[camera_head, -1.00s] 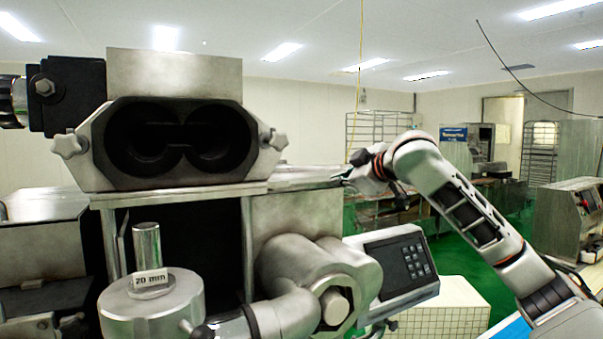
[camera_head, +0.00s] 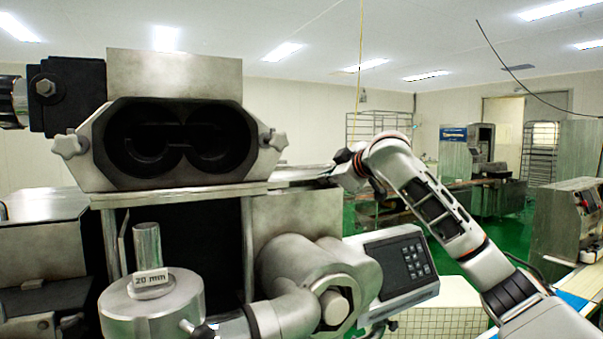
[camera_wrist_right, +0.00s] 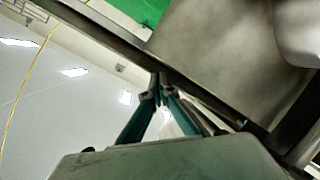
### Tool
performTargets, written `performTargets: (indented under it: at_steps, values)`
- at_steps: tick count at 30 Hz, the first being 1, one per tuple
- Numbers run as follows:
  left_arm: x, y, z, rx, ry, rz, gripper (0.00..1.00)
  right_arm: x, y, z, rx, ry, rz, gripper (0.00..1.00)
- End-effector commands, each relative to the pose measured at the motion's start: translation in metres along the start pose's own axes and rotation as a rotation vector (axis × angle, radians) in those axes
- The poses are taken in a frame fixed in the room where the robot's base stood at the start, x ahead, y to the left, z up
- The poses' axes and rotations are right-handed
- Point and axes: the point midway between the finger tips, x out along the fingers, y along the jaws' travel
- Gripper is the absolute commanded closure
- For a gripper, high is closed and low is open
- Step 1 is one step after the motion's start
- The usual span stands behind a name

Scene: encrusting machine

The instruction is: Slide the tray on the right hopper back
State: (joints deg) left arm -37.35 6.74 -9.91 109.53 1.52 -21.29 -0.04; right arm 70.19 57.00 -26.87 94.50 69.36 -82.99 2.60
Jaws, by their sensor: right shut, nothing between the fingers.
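The right hopper's tray (camera_head: 300,174) shows in the head view as a thin, flat metal edge on top of the machine, right of the twin-bore metal block. My right gripper (camera_head: 338,171) is at the right end of this edge, partly hidden by its own wrist. In the right wrist view, the gripper's fingers (camera_wrist_right: 158,88) are closed together with nothing between them. Their tips are at a long, straight metal edge (camera_wrist_right: 120,45). I cannot tell whether they touch it. My left gripper is not in view.
The twin-bore block (camera_head: 175,90) stands left of the tray.

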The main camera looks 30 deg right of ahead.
Motion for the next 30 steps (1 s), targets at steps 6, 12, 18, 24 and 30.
performTargets:
  at_steps: [6,12,18,24,30]
  values:
    - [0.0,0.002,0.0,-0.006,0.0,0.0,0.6,0.014,0.002,-0.003,0.002,0.0,-0.001,1.0]
    - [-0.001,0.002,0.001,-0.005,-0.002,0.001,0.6,0.026,0.005,-0.006,0.001,0.0,-0.002,1.0]
    - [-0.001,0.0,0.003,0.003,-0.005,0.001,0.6,0.038,0.007,-0.008,0.002,-0.001,-0.002,1.0]
    - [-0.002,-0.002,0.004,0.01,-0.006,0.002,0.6,0.05,0.01,-0.011,0.002,0.0,-0.001,1.0]
    - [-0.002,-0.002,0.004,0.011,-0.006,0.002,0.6,0.057,0.011,-0.012,0.0,0.0,-0.001,1.0]
